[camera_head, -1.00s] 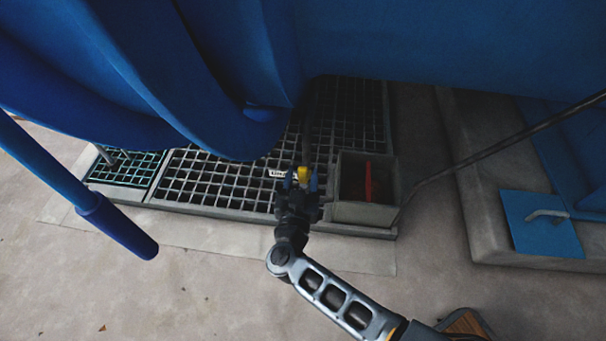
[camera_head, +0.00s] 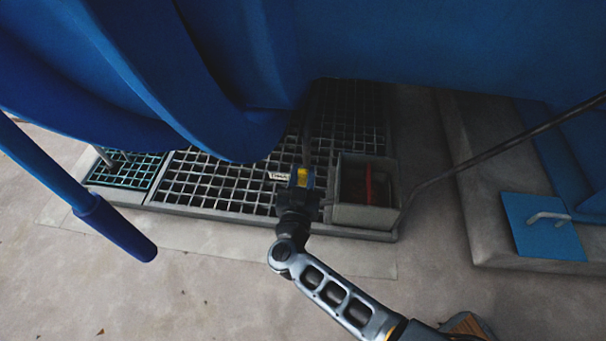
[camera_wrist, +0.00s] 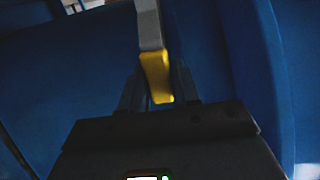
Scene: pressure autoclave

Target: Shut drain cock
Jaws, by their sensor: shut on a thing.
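The drain cock's yellow handle (camera_head: 303,173) sits at the lower end of a dark vertical pipe (camera_head: 308,125), beside a small white label (camera_head: 279,175). In the wrist view the yellow handle (camera_wrist: 156,76) continues from a grey lever arm (camera_wrist: 149,27) and lies between my fingers. My gripper (camera_head: 301,181) is shut on the yellow handle from the near side; its fingers also show in the wrist view (camera_wrist: 158,92). The cock's body is mostly hidden behind the gripper and handle.
Floor grating (camera_head: 220,185) lies below. A grey open box (camera_head: 362,212) with a red item (camera_head: 368,183) stands right of my gripper. A large blue vessel (camera_head: 430,40) hangs overhead, and a blue bar (camera_head: 120,228) juts in at left. Open concrete floor lies in front.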

